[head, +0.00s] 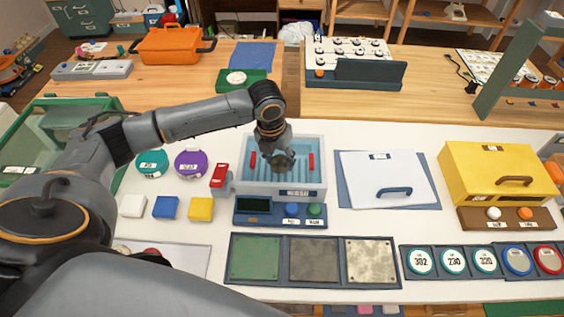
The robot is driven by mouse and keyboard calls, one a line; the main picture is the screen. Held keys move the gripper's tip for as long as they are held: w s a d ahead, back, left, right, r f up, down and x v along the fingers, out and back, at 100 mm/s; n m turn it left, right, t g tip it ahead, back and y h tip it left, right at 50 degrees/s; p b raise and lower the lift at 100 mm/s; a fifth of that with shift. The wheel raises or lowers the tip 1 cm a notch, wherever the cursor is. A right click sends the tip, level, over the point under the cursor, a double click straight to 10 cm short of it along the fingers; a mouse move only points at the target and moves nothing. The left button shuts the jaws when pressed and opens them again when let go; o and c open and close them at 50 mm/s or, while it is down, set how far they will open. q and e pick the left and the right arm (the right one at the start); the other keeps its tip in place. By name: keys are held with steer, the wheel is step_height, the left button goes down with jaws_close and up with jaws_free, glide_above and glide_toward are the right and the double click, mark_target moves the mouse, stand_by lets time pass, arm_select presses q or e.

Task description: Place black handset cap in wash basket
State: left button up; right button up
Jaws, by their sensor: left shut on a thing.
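The wash basket (297,177) is a light blue ribbed tray with red handles, set inside a pale box-shaped washer (262,187). My left gripper (282,164) points down over the basket, within its outline. It is shut on a small dark thing that fits the black handset cap. The fingers and the held cap blend together, so the cap's outline is hard to make out. I cannot tell whether it touches the basket floor. My right gripper is not in view.
A red lever (220,175) stands at the washer's left side, close to my arm. Its control panel (266,212) is in front. A white lidded board (377,175) and a yellow box (492,168) stand to the right. Three square plates (312,259) lie in front.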

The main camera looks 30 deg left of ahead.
mark_target(281, 155)
arm_select(q)
steer(key=f, duration=0.1)
steer(key=w+f, duration=0.1)
steer(key=w, duration=0.1)
steer(key=shift+w+a+f, duration=0.15)
steer(key=shift+a+f, duration=0.1)
steer(key=shift+f, duration=0.15)
step_height(281, 155, down, 2)
steer(key=shift+f+p, duration=0.15)
steer(key=shift+p, duration=0.65)
steer(key=shift+f, duration=0.35)
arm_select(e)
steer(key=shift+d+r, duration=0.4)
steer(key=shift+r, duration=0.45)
arm_select(q)
steer(key=shift+f, duration=0.1)
steer(key=o, duration=1.1)
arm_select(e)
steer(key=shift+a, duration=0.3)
